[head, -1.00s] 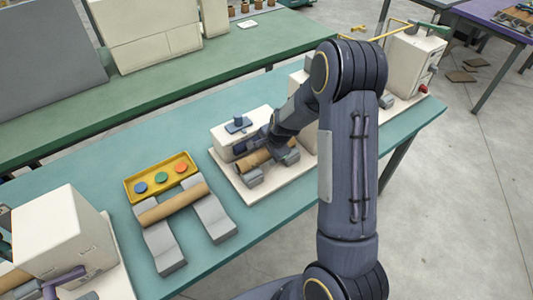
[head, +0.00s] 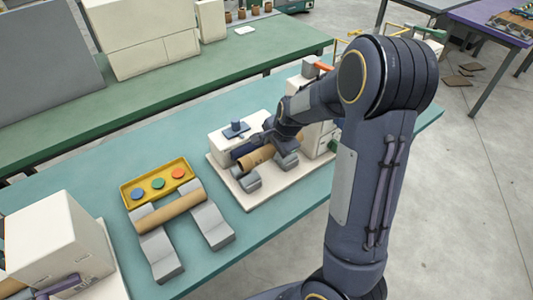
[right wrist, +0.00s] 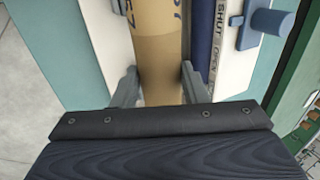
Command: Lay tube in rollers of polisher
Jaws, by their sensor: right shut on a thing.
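My right gripper (head: 270,147) is shut on a brown tube (head: 250,161) with dark lettering at the polisher. The polisher has a white housing (head: 218,143), a pale base plate (head: 223,182), a dark blue roller (head: 240,151) and grey blocks (head: 251,183). The tube lies alongside the blue roller, above the grey blocks. I cannot tell whether it touches them. My left gripper is not in view.
Another brown tube (head: 170,212) lies across two grey supports (head: 212,224) beside a yellow tray (head: 130,192) with coloured discs. White machines stand at the left (head: 55,240) and right (head: 318,135) of the teal table (head: 120,245). My right arm covers part of the right side.

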